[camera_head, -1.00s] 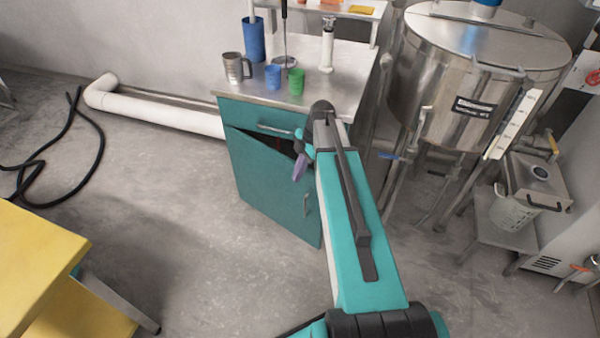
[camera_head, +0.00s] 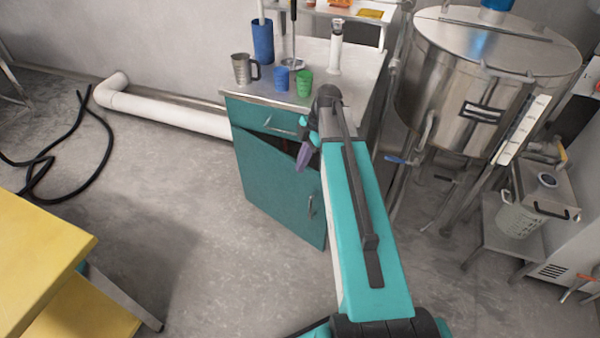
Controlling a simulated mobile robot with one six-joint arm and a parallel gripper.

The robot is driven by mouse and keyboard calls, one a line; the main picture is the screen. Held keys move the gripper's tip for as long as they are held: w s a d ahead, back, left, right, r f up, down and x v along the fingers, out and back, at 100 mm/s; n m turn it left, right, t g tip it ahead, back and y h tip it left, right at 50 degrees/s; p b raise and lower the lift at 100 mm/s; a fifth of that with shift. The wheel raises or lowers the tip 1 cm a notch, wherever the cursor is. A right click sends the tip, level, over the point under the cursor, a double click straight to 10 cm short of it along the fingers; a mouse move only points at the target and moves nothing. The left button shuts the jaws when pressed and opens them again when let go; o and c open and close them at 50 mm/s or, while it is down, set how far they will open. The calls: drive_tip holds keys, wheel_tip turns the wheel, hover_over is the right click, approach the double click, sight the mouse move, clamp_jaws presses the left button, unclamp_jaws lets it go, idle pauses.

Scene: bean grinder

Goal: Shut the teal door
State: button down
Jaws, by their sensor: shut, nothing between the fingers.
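The teal door (camera_head: 275,190) is the front of a low teal cabinet under a steel worktop. It stands partly open: a dark gap shows along its top edge, below the teal drawer (camera_head: 262,119). A metal handle (camera_head: 310,207) is on the door's right side. My gripper (camera_head: 301,163) has purple fingertips and is shut and empty. It hangs in front of the gap near the door's top right. I cannot tell whether it touches the door. My arm hides the cabinet's right side.
On the worktop (camera_head: 352,85) stand a steel mug (camera_head: 241,69), a blue cup (camera_head: 281,78), a green cup (camera_head: 304,85) and a blue cylinder (camera_head: 263,42). A large steel tank (camera_head: 480,75) is at right, a yellow table (camera_head: 40,255) at left. The floor before the door is clear.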

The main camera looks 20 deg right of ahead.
drive_tip(key=shift+w+v, duration=0.2)
drive_tip(key=shift+v, duration=1.15)
drive_tip(key=s+a+f+m+g, duration=0.1)
drive_tip(key=s+a+f+m, duration=0.25)
drive_tip(key=f, duration=0.45)
drive_tip(key=s+a+f+m+g+h, duration=0.1)
drive_tip(key=s+a+f+m, duration=0.3)
drive_tip(key=f, duration=0.4)
drive_tip(key=s+a+f+m+g, duration=0.1)
drive_tip(key=s+a+f+m, duration=0.1)
drive_tip(key=s+a+f, duration=0.45)
drive_tip(key=s+a+f+m+g+h, duration=0.2)
drive_tip(key=s+f+m, duration=0.6)
drive_tip(key=s+f, duration=0.8)
drive_tip(key=s, duration=0.3)
drive_tip(key=shift+s+a+g+h, duration=0.2)
drive_tip(key=shift+a+g+h, duration=0.1)
drive_tip(key=shift+a+h, duration=0.1)
drive_tip(key=shift+d+r, duration=0.1)
drive_tip(key=shift+d, duration=0.1)
drive_tip(key=shift+d, duration=0.2)
